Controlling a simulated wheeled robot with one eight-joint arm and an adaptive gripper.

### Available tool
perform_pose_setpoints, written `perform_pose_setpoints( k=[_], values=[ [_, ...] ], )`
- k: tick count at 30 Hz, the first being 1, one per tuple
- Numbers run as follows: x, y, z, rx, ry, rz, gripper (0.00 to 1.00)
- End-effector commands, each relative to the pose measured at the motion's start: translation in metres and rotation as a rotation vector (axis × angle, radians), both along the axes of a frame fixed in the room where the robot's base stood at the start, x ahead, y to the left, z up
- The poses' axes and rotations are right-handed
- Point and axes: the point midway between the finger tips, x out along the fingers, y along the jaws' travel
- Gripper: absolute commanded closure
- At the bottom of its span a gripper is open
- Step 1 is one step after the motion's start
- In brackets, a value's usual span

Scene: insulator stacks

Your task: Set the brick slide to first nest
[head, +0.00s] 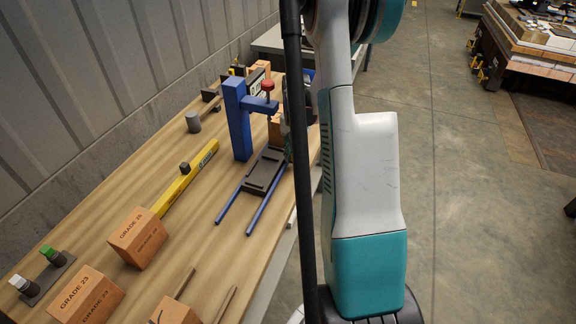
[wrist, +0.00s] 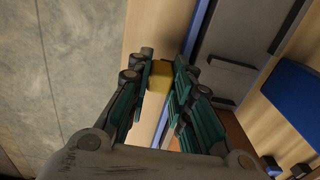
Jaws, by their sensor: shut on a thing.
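The brick slide is a dark grey plate with raised black bars (head: 264,172). It sits across two blue rails under a blue press post (head: 238,118) with a red-topped plunger (head: 267,86). In the wrist view the grey plate (wrist: 235,45) fills the upper right beside a blue rail. My gripper (wrist: 158,85) is shut on a small yellow piece (wrist: 158,78) between its pads at the plate's side. I cannot tell how that piece joins the slide. In the head view my gripper is mostly hidden behind my arm, by the slide's right side.
Grade-marked bricks (head: 137,238) stand at the front of the wooden table (head: 215,170). A yellow level (head: 185,180) lies left of the rails, and a grey cylinder (head: 193,122) stands beyond it. The front rail ends are clear. Open floor (head: 470,200) lies right.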

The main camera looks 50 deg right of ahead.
Motion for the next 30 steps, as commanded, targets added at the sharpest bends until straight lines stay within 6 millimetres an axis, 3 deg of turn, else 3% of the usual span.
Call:
perform_pose_setpoints(
  k=[6,12,28,29,30],
  values=[
    [0.017,-0.041,0.000,-0.001,0.000,-0.001,1.00],
    [0.026,-0.063,0.000,-0.001,0.000,-0.001,1.00],
    [0.031,-0.074,0.001,-0.005,-0.003,-0.001,1.00],
    [0.031,-0.074,0.001,-0.005,-0.003,-0.001,0.76],
    [0.031,-0.074,0.001,-0.005,-0.004,0.000,0.67]
  ],
)
